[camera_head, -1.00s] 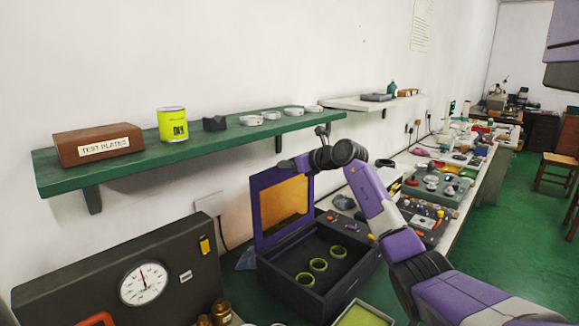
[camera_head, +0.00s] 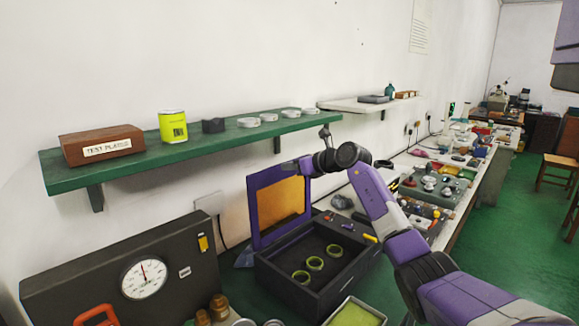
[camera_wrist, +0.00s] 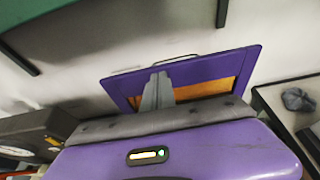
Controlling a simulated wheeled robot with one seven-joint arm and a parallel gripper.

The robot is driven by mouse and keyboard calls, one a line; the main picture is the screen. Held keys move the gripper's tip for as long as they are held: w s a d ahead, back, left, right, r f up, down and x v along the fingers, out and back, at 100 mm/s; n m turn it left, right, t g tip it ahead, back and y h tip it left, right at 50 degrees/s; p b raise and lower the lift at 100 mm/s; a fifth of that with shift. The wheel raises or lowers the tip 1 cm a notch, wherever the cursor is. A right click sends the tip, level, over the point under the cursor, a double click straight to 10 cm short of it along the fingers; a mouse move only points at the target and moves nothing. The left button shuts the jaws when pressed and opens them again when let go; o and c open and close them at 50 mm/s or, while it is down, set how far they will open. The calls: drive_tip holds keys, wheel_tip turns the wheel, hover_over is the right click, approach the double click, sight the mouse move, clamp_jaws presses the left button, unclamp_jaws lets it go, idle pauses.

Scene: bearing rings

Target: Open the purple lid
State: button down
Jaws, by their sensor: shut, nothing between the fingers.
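The purple lid (camera_head: 252,215) stands upright at the back of a dark box (camera_head: 284,288), with an orange panel in its purple frame. The box is open and several yellow-green rings (camera_head: 315,264) lie on its dark floor. In the wrist view the lid (camera_wrist: 252,62) stands ahead, with a thin handle-like wire above its top edge. My gripper (camera_wrist: 157,90) is shut and empty, overlapping the lid's panel in that view. In the head view its end is by the lid's upper right corner; I cannot tell whether it touches.
A green shelf (camera_head: 160,165) above the lid holds a brown box (camera_head: 102,145), a yellow tin (camera_head: 173,126) and several pale rings. A dark gauge case (camera_head: 60,290) stands left of the box. Trays and tools crowd the bench (camera_head: 468,215) to the right.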

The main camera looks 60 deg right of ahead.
drive_tip(key=s+a+r+b, duration=0.1)
drive_tip(key=s+r+b, duration=0.1)
drive_tip(key=s+r, duration=0.5)
drive_tip(key=shift+a+r, duration=0.2)
drive_tip(key=shift+a, duration=0.1)
